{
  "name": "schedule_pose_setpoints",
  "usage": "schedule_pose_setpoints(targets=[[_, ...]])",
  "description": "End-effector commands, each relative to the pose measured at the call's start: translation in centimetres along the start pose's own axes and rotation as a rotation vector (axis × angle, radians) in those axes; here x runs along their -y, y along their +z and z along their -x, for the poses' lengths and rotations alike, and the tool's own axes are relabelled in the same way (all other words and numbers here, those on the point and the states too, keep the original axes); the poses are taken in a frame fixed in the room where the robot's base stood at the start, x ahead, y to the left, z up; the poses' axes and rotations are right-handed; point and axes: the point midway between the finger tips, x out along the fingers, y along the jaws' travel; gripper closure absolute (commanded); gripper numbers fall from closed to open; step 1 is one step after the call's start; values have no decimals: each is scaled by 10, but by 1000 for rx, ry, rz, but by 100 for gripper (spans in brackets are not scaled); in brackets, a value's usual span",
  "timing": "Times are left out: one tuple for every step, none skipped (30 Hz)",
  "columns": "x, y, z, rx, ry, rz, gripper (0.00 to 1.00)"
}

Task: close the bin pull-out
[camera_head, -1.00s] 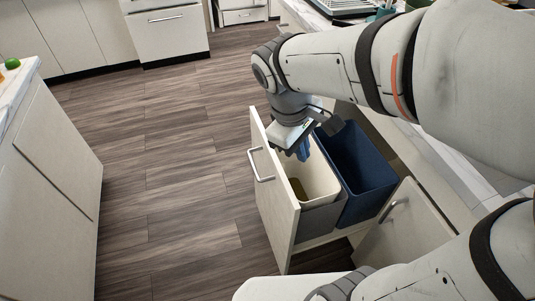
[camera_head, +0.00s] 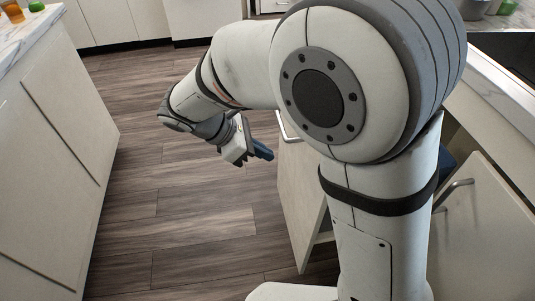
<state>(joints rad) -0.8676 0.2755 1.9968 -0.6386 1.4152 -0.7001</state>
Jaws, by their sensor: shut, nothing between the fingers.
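The bin pull-out (camera_head: 302,205) stands open, with its cream front panel out over the floor, right of centre. A metal bar handle (camera_head: 283,127) shows near the panel's top. My arm hides most of the drawer, and only a small dark blue piece of a bin (camera_head: 446,163) shows to the right of my arm. My gripper (camera_head: 268,155) is shut and empty. It is left of the front panel, on its outer side, with its blue fingers pointing right toward the panel near the handle. I cannot tell whether it touches.
A cream cabinet with a marble top (camera_head: 55,150) stands at the left. Bare wood floor (camera_head: 185,215) lies between it and the pull-out. Another cabinet front with a handle (camera_head: 455,194) is at the right. A counter with a dark hob (camera_head: 505,60) is behind it.

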Motion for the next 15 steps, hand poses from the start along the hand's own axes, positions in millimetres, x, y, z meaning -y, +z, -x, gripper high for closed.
schedule_pose_setpoints(targets=[[0, -2, -14, 0, -3, -1, 100], [0, -2, -21, 1, -4, -2, 100], [1, -2, -30, 0, -3, -2, 100], [0, -2, -36, 0, -3, -2, 100], [1, -2, -43, 0, -4, -3, 100], [1, -3, -52, -1, -4, -3, 100], [1, -3, -58, 0, -4, -2, 100], [0, -3, -65, 0, -3, -3, 100], [1, -3, -73, 0, -3, -3, 100], [1, -3, -78, 0, -4, -2, 100], [0, 1, -81, -2, -2, -5, 100], [0, 7, -85, -2, -1, -7, 100], [0, 11, -88, -2, 0, -6, 100], [0, 14, -91, -2, -1, -6, 100], [0, 17, -94, -2, -1, -5, 100]])
